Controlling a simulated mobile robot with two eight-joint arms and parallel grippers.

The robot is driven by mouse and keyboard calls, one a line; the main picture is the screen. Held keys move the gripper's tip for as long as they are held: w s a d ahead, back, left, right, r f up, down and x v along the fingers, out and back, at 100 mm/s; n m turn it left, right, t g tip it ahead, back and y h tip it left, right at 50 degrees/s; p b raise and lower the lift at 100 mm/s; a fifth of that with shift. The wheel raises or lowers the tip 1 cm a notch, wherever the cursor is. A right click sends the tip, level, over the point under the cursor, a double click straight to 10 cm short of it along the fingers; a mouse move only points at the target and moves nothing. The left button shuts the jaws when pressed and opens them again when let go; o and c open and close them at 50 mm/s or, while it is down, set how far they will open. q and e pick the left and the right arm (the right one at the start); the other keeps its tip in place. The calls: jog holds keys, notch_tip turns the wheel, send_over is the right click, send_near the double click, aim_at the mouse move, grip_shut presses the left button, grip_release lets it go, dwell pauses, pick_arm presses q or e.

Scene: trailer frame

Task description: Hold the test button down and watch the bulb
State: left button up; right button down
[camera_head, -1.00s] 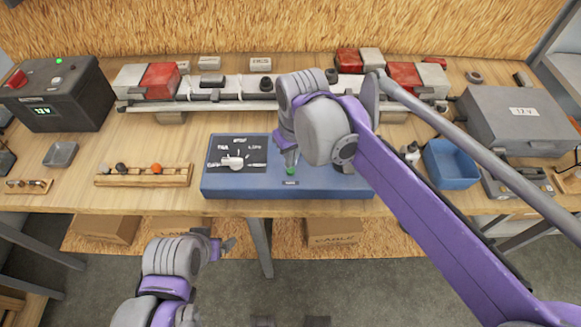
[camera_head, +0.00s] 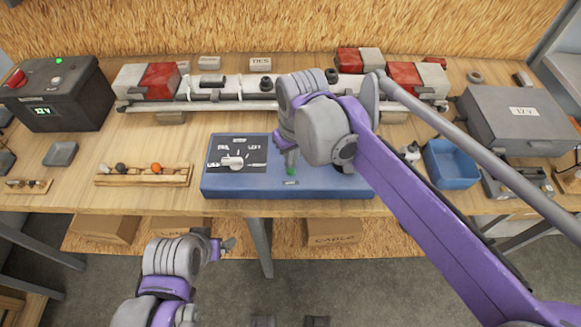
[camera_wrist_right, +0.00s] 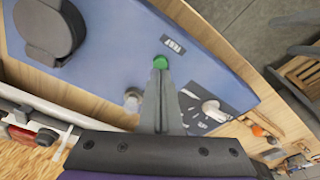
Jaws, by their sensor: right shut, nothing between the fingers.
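The blue test box (camera_head: 330,192) stands at the bench's front edge, with a white selector knob (camera_head: 235,162) on its dark panel. The green test button (camera_wrist_right: 160,62) sits beside a TEST label on the box top. My right gripper (camera_head: 291,163) is shut and empty, pointing down with its tips right at the button; I cannot tell whether it is pressed. A pale round part, perhaps the bulb (camera_wrist_right: 132,98), shows beside the fingers in the wrist view; I cannot tell if it is lit. My left gripper (camera_head: 228,244) hangs in front of the bench; its jaws are unclear.
A black supply box (camera_head: 85,98) with a lit display stands at the left. A wooden rack (camera_head: 120,181) with small knobs is left of the test box. A blue bin (camera_head: 452,165) and grey 12V case (camera_head: 522,122) are at the right. A trailer light bar (camera_head: 225,104) lies behind.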

aim_at(291, 170)
pick_arm(q)
jog(key=shift+s+f+b, duration=0.15)
jog(key=shift+f+b, duration=0.35)
jog(key=shift+f, duration=0.1)
pick_arm(e)
jog(key=shift+f, duration=0.9)
dwell(0.7)
jog(key=shift+r+p, duration=2.25)
jog(key=shift+r, duration=1.3)
pick_arm(q)
notch_tip(291, 170, up, 6)
jog(key=w, duration=0.2)
jog(key=shift+s+f, duration=0.15)
